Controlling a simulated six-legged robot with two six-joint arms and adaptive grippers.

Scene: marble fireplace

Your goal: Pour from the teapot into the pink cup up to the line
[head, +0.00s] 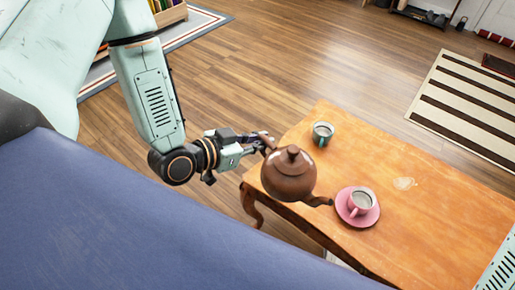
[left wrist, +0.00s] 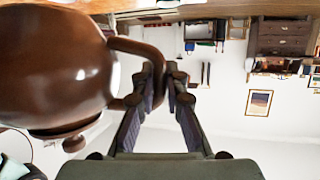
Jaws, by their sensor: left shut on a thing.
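The brown teapot (head: 289,174) is in the middle of the head view, with its spout pointing right toward the pink cup (head: 361,201). The pink cup stands on a pink saucer (head: 345,210) on the wooden table, and something pale shows inside it. My left gripper (head: 264,144) is shut on the teapot's handle. In the left wrist view the gripper (left wrist: 166,90) has its fingers at the handle, and the teapot (left wrist: 55,65) fills the left side. The spout tip is left of the cup, apart from it. I cannot see a line in the cup. My right gripper is out of view.
A green cup (head: 322,134) stands at the table's far left part. The wooden table (head: 430,235) is otherwise mostly clear. A striped rug (head: 465,110) lies on the floor beyond.

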